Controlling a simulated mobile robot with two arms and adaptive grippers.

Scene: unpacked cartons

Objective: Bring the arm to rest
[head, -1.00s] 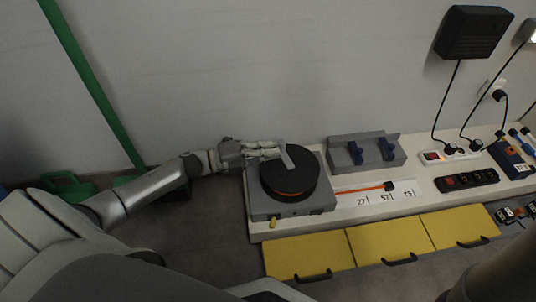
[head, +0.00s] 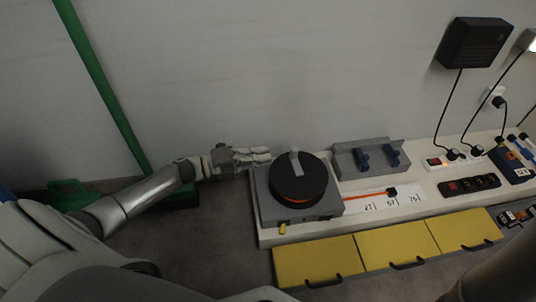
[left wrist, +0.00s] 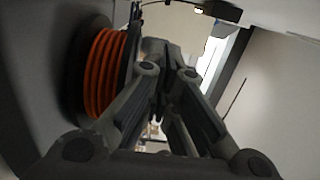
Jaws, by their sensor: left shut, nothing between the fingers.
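My left gripper (head: 262,155) is shut and empty, at the left of the black reel (head: 312,182) in the head view. It is apart from the grey handle (head: 295,160) that stands up on the reel. The reel sits on a grey box-like base (head: 265,208) at the left end of the white bench. In the left wrist view the gripper fingers (left wrist: 178,75) are together, and the reel's orange cord (left wrist: 107,72) shows at the left. My right gripper is not in view; a dark arm part shows at the lower right of the head view.
The white bench (head: 425,205) carries a grey holder with blue pieces (head: 352,160), an orange strip (head: 365,195), and power strips (head: 468,185). Yellow drawers (head: 390,250) are below. A green pole (head: 105,90) leans at the left. The wall is behind the gripper.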

